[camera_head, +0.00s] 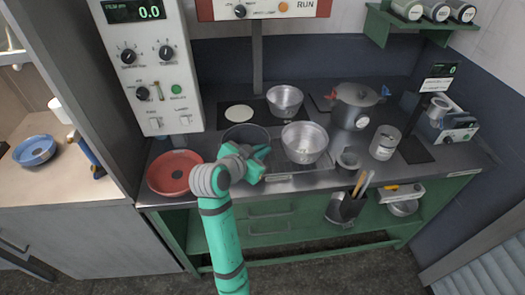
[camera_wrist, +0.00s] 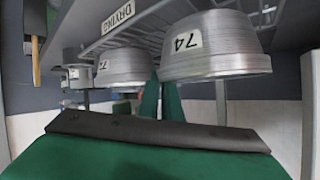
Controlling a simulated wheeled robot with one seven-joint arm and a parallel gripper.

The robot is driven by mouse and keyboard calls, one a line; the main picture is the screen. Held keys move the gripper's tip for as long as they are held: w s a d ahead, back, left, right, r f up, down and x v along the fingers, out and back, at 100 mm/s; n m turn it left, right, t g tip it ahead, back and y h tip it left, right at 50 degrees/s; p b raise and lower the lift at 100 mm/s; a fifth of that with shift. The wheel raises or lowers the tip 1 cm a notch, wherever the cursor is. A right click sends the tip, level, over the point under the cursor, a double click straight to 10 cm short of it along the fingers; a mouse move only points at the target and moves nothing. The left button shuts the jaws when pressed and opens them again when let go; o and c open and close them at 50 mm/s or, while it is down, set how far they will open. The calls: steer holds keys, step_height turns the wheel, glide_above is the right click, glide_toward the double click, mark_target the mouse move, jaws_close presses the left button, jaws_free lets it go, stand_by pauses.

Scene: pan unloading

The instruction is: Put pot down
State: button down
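A silver metal pot (camera_head: 304,142) sits upright on the drying rack (camera_head: 283,177) at the counter's front; a second silver pot (camera_head: 285,100) stands behind it. In the wrist view, which looks upside down, a ribbed pot with a number label (camera_wrist: 215,50) is close on the right, and another labelled pot (camera_wrist: 122,68) is on the left. My gripper (camera_head: 264,163) is just left of the front silver pot, its teal fingers parted with nothing seen between them. It also shows in the wrist view (camera_wrist: 161,100). Finger contact with a pot cannot be told.
A dark pan (camera_head: 247,132) is partly hidden behind my gripper. A red pan (camera_head: 174,172) lies left. A lidded pot (camera_head: 352,105), a glass jar (camera_head: 384,142) and a small grey cup (camera_head: 348,158) stand right. A utensil holder (camera_head: 346,208) hangs at the front. The control box (camera_head: 150,65) rises left.

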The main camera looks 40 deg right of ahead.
steer(key=shift+f, duration=0.2)
steer(key=c, duration=1.9)
jaws_free()
steer(key=shift+c, duration=0.2)
steer(key=shift+a, duration=0.1)
steer(key=v, duration=1.2)
